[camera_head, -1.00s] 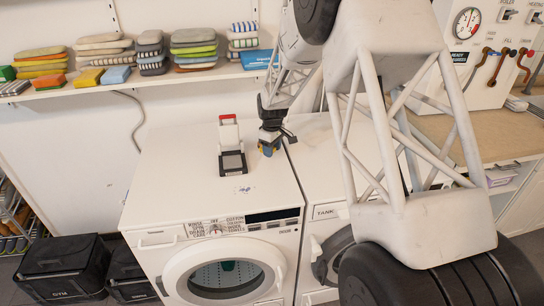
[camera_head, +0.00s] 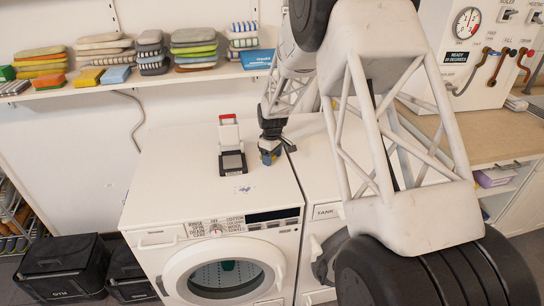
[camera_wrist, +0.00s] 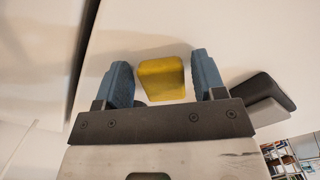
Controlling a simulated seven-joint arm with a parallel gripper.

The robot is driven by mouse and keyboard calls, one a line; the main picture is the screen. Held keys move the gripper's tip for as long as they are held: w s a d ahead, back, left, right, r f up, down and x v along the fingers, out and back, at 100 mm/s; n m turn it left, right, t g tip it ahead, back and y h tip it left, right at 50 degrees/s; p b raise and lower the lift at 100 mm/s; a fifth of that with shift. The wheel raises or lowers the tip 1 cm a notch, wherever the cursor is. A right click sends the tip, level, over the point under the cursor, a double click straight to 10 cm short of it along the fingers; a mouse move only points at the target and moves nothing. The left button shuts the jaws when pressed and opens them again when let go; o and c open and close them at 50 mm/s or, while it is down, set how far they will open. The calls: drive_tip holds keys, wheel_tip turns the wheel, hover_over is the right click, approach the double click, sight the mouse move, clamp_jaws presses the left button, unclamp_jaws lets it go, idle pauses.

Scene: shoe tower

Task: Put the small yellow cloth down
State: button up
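The small yellow cloth (camera_wrist: 162,80) lies between the two blue finger pads of my gripper (camera_wrist: 161,64) in the wrist view. A gap shows on each side of the cloth, so the gripper is open around it. In the head view my gripper (camera_head: 269,153) points down at the back right of the left washing machine's white top (camera_head: 210,205).
A black and white device with a red top (camera_head: 231,150) stands left of my gripper. The front of the machine top is mostly clear. A shelf (camera_head: 150,82) with several stacks of folded cloths runs along the wall behind. A second machine (camera_head: 322,195) adjoins on the right.

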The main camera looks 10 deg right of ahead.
drive_tip(key=shift+o, duration=0.5)
drive_tip(key=shift+r, duration=0.1)
wheel_tip(320, 180, up, 12)
idle(0.5)
idle(0.5)
